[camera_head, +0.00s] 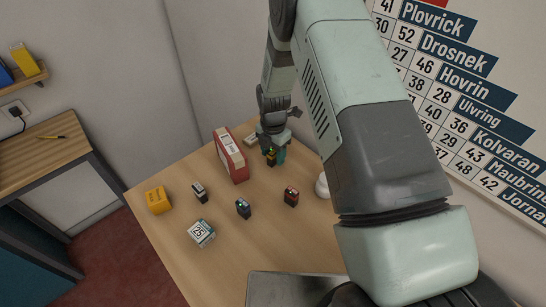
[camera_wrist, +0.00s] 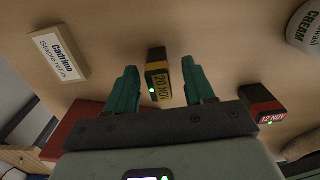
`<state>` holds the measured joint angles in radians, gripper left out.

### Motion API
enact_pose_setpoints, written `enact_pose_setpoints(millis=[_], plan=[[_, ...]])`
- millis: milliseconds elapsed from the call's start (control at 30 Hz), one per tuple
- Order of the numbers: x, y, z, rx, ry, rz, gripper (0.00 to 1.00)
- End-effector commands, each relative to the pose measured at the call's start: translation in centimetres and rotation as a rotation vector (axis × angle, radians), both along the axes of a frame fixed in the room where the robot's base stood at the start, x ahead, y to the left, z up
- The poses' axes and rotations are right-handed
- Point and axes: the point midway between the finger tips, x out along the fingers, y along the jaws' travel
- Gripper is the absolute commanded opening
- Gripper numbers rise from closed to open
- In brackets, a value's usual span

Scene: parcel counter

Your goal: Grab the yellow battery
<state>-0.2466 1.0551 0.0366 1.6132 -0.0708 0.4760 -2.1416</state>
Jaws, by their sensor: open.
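The yellow battery (camera_wrist: 160,78) is a small black block with a yellow face marked "20 NOV". It stands on the wooden counter between the two green fingers of my gripper (camera_wrist: 162,88) in the wrist view. The fingers are open, with a visible gap on each side of the battery. In the head view, my gripper (camera_head: 275,154) is low over the far part of the counter. A bit of the yellow battery (camera_head: 271,154) shows there, partly hidden by the fingers.
A red battery (camera_wrist: 264,104), a blue battery (camera_head: 243,208) and a white-topped battery (camera_head: 200,192) stand nearby. A red-and-white box (camera_head: 231,156) is just left of my gripper. A yellow box (camera_head: 158,200) stands left.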

Motion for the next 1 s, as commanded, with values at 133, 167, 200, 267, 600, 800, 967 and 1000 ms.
enact_pose_setpoints(millis=[133, 167, 200, 267, 600, 800, 967, 1000], plan=[[0.01, 0.09, -1.52, 0.001, -0.001, 0.001, 0.53], [0.00, 0.08, -1.64, 0.001, -0.001, 0.000, 0.53], [0.00, 0.08, -1.73, 0.001, -0.001, 0.000, 0.53], [0.01, 0.08, -1.74, 0.001, -0.001, 0.000, 0.53], [0.02, 0.06, -1.68, 0.001, -0.001, 0.000, 0.20], [0.04, 0.07, -1.65, 0.001, -0.002, 0.000, 0.00], [0.05, 0.06, -1.60, 0.001, -0.002, 0.000, 0.00], [0.07, 0.07, -1.45, 0.002, -0.003, 0.000, 0.00]])
